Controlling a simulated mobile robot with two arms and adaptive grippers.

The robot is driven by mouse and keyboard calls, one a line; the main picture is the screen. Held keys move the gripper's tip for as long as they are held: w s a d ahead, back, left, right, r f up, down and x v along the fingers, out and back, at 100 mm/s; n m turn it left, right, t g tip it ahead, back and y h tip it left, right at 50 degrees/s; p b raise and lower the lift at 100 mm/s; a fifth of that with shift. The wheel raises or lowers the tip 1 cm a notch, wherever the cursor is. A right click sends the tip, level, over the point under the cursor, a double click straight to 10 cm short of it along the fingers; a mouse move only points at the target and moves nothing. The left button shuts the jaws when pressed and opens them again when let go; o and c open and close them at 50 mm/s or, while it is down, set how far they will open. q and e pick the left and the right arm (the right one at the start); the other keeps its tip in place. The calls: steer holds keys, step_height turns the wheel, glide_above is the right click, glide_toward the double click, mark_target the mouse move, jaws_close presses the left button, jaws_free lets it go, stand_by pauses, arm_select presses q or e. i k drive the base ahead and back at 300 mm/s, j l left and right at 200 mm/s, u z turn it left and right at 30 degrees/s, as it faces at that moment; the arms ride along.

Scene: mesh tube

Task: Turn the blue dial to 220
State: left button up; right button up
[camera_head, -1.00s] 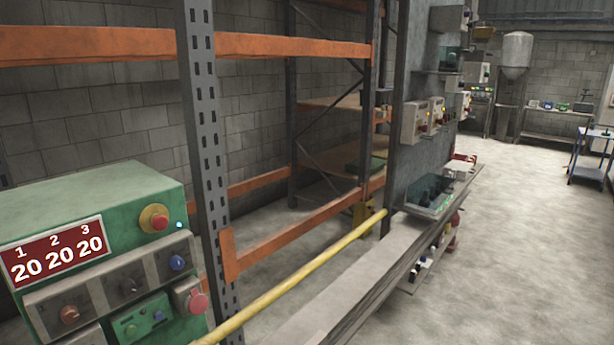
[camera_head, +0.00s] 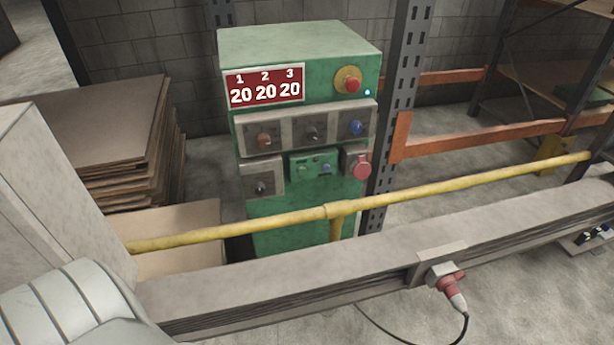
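The blue dial (camera_head: 356,128) is a small knob at the right end of the upper row of three dials on a green control cabinet (camera_head: 300,48). To its left are a dark dial (camera_head: 313,133) and an orange-brown dial (camera_head: 264,139). A red display (camera_head: 265,88) above them reads 20 under each of 1, 2 and 3. Neither of my grippers is in view.
A yellow rail (camera_head: 270,221) and a long grey beam (camera_head: 360,250) run across in front of the cabinet. A red emergency button (camera_head: 352,85) and a red plug (camera_head: 361,167) sit near the blue dial. Stacked boards (camera_head: 90,135) lie to the left.

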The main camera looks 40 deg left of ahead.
mark_target(354, 125)
steer(key=i+l+u, duration=0.15)
steer(key=u, duration=0.3)
steer(key=i+l+u, duration=0.1)
steer(key=l+u, duration=0.15)
steer(key=u, duration=0.2)
steer(key=l+u, duration=0.2)
steer(key=u, duration=0.25)
steer(key=i+l, duration=0.05)
